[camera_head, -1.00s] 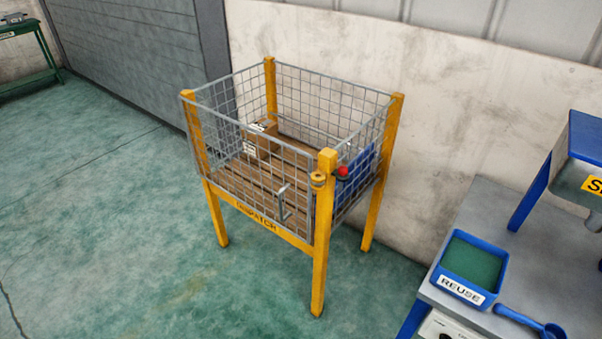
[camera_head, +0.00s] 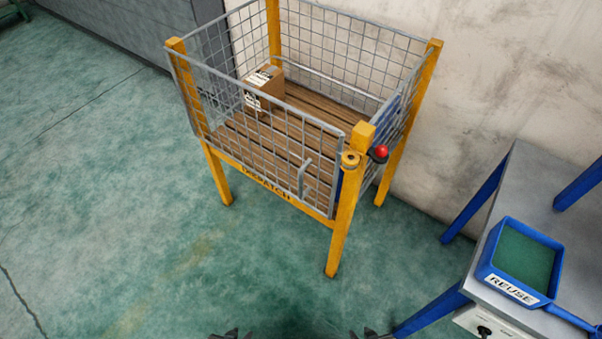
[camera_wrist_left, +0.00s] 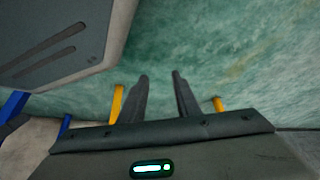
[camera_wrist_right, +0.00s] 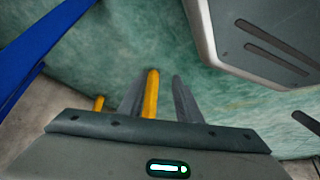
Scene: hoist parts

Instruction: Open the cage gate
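The wire-mesh cage has yellow posts, and its front gate panel (camera_head: 262,130) spans from the left post to the front right post (camera_head: 347,205). The gate looks shut. A grey upright handle (camera_head: 303,178) sits near its right end. My left gripper (camera_head: 232,334) and right gripper (camera_head: 370,334) are at the bottom edge of the head view, apart from the cage. Both show open and empty in the wrist views (camera_wrist_left: 161,76) (camera_wrist_right: 156,78).
A cardboard box (camera_head: 264,88) lies on the cage's slatted wooden floor (camera_head: 300,115). A grey workbench (camera_head: 490,215) with blue legs stands on the right, holding a blue REUSE tray (camera_head: 487,262). The green floor in front of the cage is clear.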

